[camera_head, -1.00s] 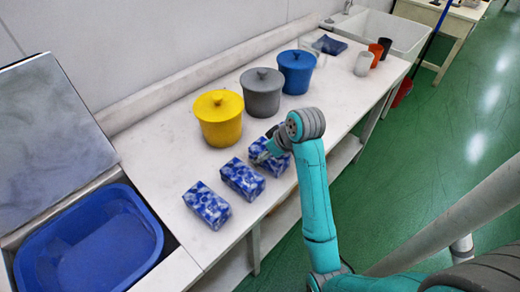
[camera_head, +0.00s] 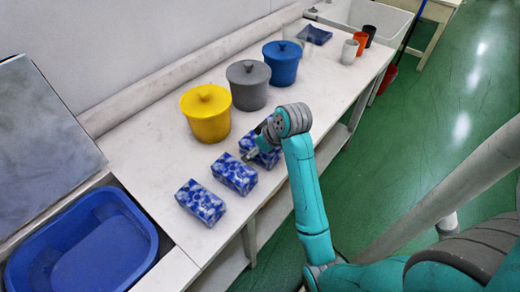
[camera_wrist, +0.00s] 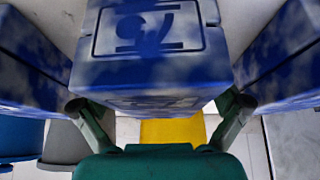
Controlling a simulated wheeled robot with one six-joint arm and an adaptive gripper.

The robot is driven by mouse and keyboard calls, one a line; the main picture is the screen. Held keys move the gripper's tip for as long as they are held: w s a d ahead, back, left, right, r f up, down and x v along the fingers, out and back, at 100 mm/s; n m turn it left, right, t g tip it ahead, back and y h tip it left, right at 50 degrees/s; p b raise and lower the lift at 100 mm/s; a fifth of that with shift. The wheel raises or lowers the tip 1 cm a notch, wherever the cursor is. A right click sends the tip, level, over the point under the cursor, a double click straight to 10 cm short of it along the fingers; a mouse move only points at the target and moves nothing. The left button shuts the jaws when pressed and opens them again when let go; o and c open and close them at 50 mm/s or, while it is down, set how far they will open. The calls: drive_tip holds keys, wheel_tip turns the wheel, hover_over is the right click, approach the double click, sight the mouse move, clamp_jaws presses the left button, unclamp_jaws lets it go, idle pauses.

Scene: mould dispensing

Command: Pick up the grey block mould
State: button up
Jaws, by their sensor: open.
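Three box-shaped blocks with blue-and-white marbled sides stand in a row on the white bench: a near one (camera_head: 201,203), a middle one (camera_head: 234,174) and a far one (camera_head: 268,158). None looks plain grey. My gripper (camera_head: 252,153) is by the middle and far blocks and partly hides the far one. In the wrist view my gripper (camera_wrist: 160,108) is open, its fingers spread toward both sides of a central block (camera_wrist: 150,70) with a dark symbol on its face. Other blocks show at left (camera_wrist: 30,65) and right (camera_wrist: 280,55). Finger contact cannot be told.
A yellow lidded pot (camera_head: 206,118), a grey one (camera_head: 248,88) and a blue one (camera_head: 281,65) stand behind the blocks. A blue tub (camera_head: 130,222) is at left. Cups (camera_head: 350,52) and a sink (camera_head: 372,18) are at the far end.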

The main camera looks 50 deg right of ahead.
clamp_jaws()
idle(0.4)
drive_tip(key=shift+r, duration=0.1)
